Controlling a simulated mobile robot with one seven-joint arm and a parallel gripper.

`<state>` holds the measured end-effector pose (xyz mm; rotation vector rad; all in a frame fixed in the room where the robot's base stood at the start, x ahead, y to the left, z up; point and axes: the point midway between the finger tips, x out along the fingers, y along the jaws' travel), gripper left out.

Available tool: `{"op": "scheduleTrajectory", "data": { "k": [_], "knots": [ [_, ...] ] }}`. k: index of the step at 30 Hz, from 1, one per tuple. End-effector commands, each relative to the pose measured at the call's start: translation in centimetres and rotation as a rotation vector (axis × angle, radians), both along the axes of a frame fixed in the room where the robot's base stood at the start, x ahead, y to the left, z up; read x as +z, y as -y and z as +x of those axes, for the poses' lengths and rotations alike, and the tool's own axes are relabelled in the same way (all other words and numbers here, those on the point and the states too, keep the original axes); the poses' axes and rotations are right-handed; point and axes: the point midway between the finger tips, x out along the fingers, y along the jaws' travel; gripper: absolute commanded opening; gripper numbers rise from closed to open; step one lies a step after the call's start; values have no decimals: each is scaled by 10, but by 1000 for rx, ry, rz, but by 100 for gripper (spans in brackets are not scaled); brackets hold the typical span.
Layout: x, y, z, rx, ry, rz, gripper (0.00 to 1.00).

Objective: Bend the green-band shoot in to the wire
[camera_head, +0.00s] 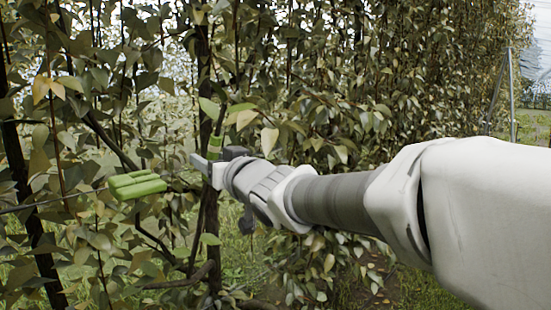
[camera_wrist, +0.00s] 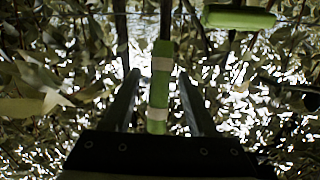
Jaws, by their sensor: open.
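In the head view, part of the green band (camera_head: 215,146) shows at my gripper's tip. My gripper (camera_wrist: 158,74) is open, with one finger on each side of the banded shoot; a gap shows on both sides. In the head view, my gripper (camera_head: 207,163) reaches in from the right. A thin wire (camera_head: 62,202) runs in from the left to a green ribbed block (camera_head: 137,185). The block also shows in the wrist view (camera_wrist: 240,17), right of the shoot.
Leafy branches and dark stems crowd around my gripper. A dark trunk (camera_head: 22,180) stands at the left. A dense leafy row (camera_head: 390,70) runs behind my arm to the right. Grass (camera_head: 420,290) shows below.

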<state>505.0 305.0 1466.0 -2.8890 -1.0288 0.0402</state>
Motion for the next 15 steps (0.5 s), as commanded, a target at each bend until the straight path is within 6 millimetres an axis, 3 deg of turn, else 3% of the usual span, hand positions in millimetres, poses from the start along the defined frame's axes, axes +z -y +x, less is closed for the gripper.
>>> {"op": "scheduleTrajectory", "data": {
  "k": [2, 11, 15],
  "knots": [
    [0, 0, 0, 0, 0, 0, 56],
    [0, 0, 0, 0, 0, 0, 2],
    [0, 0, 0, 0, 0, 0, 0]
  ]
}}
